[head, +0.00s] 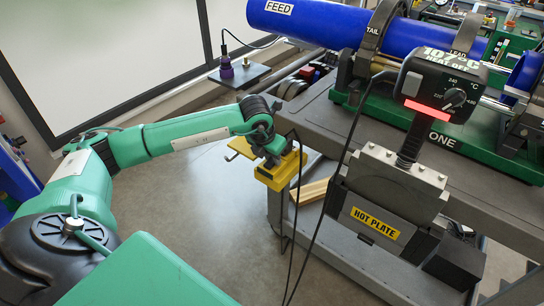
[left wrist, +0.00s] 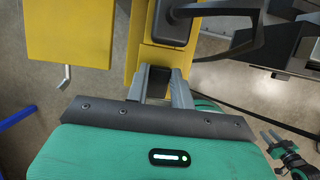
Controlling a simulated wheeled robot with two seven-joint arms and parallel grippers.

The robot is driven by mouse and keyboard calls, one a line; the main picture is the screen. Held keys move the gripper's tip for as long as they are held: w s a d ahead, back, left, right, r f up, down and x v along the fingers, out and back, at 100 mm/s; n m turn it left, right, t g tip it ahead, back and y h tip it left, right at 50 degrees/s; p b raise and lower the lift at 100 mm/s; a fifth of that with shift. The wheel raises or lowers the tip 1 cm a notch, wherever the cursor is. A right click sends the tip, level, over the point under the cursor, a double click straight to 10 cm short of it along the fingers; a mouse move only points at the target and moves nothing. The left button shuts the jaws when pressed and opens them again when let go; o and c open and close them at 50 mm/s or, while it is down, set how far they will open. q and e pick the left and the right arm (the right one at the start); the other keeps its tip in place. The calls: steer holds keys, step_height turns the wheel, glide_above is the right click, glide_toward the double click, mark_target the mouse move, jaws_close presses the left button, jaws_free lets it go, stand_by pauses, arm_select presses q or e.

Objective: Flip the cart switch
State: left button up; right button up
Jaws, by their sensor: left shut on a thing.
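A yellow box (head: 280,170) with a dark top part is mounted at the left corner of the cart (head: 320,120); I take it to be the cart switch. My left gripper (head: 273,158) reaches it from above and is shut on part of it. In the left wrist view the grey fingers (left wrist: 160,82) are at the yellow body (left wrist: 157,56), just below a dark grey block (left wrist: 172,22). The gripped part is mostly hidden between the fingers, so I cannot tell the switch's position.
A yellow flap (head: 241,148) sticks out left of the box and also shows in the left wrist view (left wrist: 70,35). A black cable (head: 330,210) hangs close on the right. The hot plate unit (head: 385,205) and blue pipe (head: 330,25) are further right. Open floor (head: 190,210) lies left.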

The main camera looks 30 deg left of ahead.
arm_select(q)
steer(key=o, duration=1)
steer(key=shift+r, duration=0.1)
steer(key=v, duration=1.3)
steer(key=shift+s+a+r, duration=0.1)
steer(key=shift+s+r, duration=0.05)
steer(key=shift+r, duration=0.2)
